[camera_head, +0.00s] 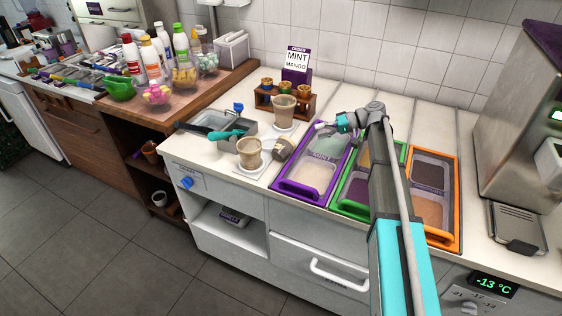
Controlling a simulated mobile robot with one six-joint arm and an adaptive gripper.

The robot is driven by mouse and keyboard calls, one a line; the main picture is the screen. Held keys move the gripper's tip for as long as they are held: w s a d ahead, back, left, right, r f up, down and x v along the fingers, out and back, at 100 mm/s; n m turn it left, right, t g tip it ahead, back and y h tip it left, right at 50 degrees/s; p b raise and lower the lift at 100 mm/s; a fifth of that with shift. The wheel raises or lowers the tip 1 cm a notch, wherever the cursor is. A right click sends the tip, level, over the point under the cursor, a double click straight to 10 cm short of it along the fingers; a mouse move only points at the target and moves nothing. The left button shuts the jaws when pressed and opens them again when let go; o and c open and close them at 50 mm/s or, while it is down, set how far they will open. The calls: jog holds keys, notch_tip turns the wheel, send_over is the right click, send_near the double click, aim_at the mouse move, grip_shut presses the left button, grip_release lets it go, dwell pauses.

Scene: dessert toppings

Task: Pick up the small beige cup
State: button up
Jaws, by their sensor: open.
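Beige cups stand in a group on the white counter (205,152). One beige cup (250,155) stands upright at the front on a white square. A smaller-looking brownish-beige cup (284,148) lies tilted just right of it. Another beige cup (284,112) stands upright behind them on a white square. I cannot tell for certain which one is the small beige cup. My gripper (321,126) is open and empty, right of the cups, above the back of the purple-framed bin (288,186). It is apart from every cup.
A small wooden rack (304,106) with little cups and a Mint Mango sign (297,62) stand behind. A metal sink with a teal-handled scoop (228,133) is left of the cups. A machine (520,120) stands at right.

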aim_at(286, 139)
jog(key=shift+w+y, duration=0.4)
jog(key=shift+w, duration=0.3)
jog(key=shift+a+f+b, duration=0.1)
jog(key=shift+b, duration=0.2)
jog(key=shift+b+x, duration=1.1)
jog(key=shift+x, duration=3.05)
jog(key=shift+s, duration=0.1)
jog(key=shift+s+f+b+x, duration=0.1)
jog(key=shift+b+x, duration=0.3)
jog(key=shift+x, duration=0.6)
jog(key=shift+s+f+b+x, duration=0.15)
jog(key=shift+b+x, duration=0.2)
jog(key=shift+x, duration=0.7)
jog(key=shift+a+f, duration=0.1)
jog(key=shift+a, duration=0.35)
jog(key=shift+c, duration=0.2)
grip_shut()
